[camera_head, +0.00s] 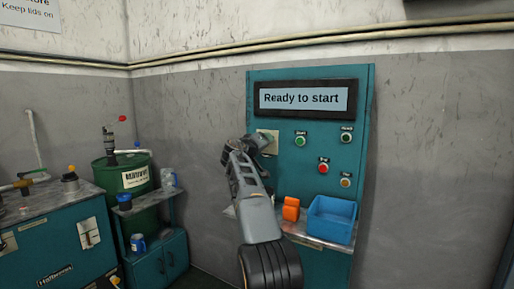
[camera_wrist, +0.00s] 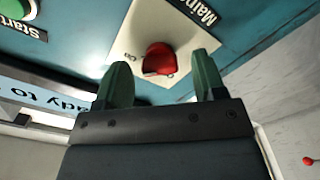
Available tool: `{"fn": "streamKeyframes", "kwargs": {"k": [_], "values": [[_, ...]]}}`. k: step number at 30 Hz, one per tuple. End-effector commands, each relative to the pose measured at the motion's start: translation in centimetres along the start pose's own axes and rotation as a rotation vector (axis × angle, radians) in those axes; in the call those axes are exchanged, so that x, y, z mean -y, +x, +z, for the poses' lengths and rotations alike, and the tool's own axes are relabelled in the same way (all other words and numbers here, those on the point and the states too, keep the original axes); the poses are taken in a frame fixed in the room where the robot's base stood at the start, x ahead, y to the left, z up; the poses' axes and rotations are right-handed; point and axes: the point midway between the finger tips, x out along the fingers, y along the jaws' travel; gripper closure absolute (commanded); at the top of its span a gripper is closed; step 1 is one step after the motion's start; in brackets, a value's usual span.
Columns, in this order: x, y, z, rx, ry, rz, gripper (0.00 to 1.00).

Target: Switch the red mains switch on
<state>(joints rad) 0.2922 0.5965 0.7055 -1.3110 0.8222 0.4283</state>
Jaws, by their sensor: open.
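The red mains switch (camera_wrist: 160,58) is a red knob on a cream plate (camera_wrist: 205,30) with lettering partly reading "Main". In the wrist view it shows upside down between my gripper's two green fingers. My gripper (camera_wrist: 161,66) is open, with one finger on each side of the switch and a gap visible on both sides. I cannot tell how deep the fingertips reach around it. In the head view the cream plate (camera_head: 268,140) shows at the panel's left side, and my gripper hides the switch. The display (camera_head: 304,98) reads "Ready to start".
The teal panel also bears a green Start button (camera_head: 300,140), a red button (camera_head: 323,168) and others. Below, a shelf (camera_head: 318,243) holds an orange object (camera_head: 291,209) and a blue bin (camera_head: 331,219). A green drum (camera_head: 122,176) and cabinets stand left.

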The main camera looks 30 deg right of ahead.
Motion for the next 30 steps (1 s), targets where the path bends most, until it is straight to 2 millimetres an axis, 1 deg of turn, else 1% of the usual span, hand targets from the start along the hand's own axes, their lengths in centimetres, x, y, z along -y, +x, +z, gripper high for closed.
{"fn": "streamKeyframes", "kwargs": {"k": [5,12,18,24,30], "values": [[0.3,-2.6,0.2,-0.004,0.002,-0.002,0.36],[0.2,-7.6,0.2,-0.003,0.002,-0.002,0.36],[0.1,-11.0,0.1,-0.003,0.002,-0.002,0.36],[0.1,-12.9,0.0,-0.001,0.001,-0.001,0.36],[0.0,-13.5,0.0,-0.001,0.001,0.000,0.36]]}}
